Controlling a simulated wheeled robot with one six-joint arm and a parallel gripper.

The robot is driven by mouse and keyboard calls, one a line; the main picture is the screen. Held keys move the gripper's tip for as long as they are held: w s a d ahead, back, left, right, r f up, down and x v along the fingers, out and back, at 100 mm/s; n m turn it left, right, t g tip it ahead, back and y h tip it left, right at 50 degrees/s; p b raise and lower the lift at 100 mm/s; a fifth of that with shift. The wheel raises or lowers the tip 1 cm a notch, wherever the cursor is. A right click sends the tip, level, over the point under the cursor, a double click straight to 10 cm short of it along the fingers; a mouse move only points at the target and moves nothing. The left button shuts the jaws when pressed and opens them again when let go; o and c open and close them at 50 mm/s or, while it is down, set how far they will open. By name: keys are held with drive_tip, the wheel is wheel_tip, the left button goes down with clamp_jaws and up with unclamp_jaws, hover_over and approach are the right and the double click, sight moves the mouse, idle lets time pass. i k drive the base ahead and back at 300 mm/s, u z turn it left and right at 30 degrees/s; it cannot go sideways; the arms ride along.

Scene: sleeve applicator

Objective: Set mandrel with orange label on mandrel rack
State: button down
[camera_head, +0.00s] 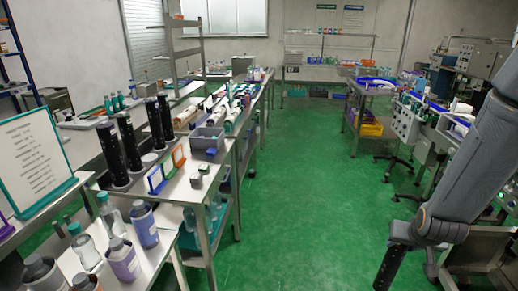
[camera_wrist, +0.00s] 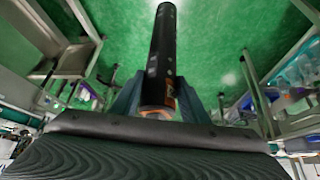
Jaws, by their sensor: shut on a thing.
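My gripper (camera_wrist: 158,98) is shut on a black mandrel (camera_wrist: 160,60). The mandrel has small pale marks and an orange patch at its near end, between the fingers. In the head view my gripper is at the lower right, and the held mandrel (camera_head: 389,268) hangs down from it, tilted, over the floor and cut off by the frame edge. Several black mandrels (camera_head: 129,143) stand upright on the left table, where the mandrel rack appears to be. A pale round spot (camera_head: 150,158) shows among them. The rack's base is hard to make out.
An orange-framed card (camera_head: 179,157) and a blue-framed card (camera_head: 157,179) stand in front of the mandrels. Bottles (camera_head: 145,224) and a framed sign (camera_head: 35,157) are nearer. A grey bin (camera_head: 207,139) is behind. The green floor (camera_head: 300,190) between the table rows is clear.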

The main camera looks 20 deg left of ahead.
sight(149, 158)
drive_tip(key=i, duration=3.15)
drive_tip(key=u, duration=3.05)
